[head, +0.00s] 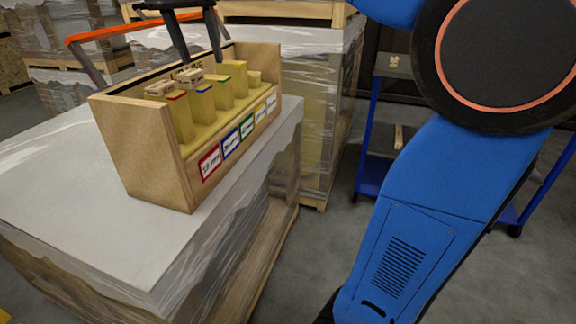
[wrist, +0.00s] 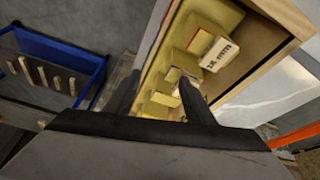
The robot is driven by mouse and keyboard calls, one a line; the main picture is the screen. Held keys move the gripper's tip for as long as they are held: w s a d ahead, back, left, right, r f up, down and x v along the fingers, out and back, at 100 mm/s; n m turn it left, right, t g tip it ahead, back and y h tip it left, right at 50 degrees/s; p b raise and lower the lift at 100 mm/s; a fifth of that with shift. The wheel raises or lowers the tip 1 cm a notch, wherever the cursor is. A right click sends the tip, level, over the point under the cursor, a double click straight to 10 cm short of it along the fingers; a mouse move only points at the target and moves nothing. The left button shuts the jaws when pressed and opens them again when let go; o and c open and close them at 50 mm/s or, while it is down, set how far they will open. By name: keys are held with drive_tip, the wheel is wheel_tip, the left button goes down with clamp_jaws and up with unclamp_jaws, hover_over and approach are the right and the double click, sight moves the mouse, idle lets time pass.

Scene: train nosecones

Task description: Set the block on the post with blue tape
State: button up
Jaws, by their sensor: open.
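A wooden box (head: 135,140) holds a row of yellow posts with coloured tape near their tops. The post with blue tape (head: 203,106) stands just right of the red-taped post (head: 181,118), and a green-taped post (head: 225,94) follows. Small pale printed blocks lie at the top of the row, one at the left end (head: 160,90) and one near the blue-taped post (head: 189,77). I cannot tell exactly what each rests on. My gripper (head: 205,62) is open above the box, pointing down. In the wrist view a block (wrist: 181,75) is near its right fingertip (wrist: 160,82).
The box stands on a white wrapped pallet stack (head: 60,200), whose front left top is clear. The box has raised end walls and coloured labels along its front. An orange-topped rail (head: 130,30) is behind it. A blue-framed cart (head: 368,150) stands to the right.

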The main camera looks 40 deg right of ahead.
drive_tip(key=s+d+f+n+t+y, duration=0.1)
drive_tip(key=s+d+f+n, duration=0.2)
drive_tip(key=s+f, duration=0.9)
drive_tip(key=s+d+f+n+y, duration=0.1)
drive_tip(key=s+d+f+n, duration=0.2)
drive_tip(key=s+f, duration=0.9)
wheel_tip(320, 180, down, 9)
drive_tip(key=shift+s+r+n+t+y, duration=0.15)
drive_tip(key=shift+s+n+t+y, duration=0.2)
drive_tip(key=shift+n, duration=0.45)
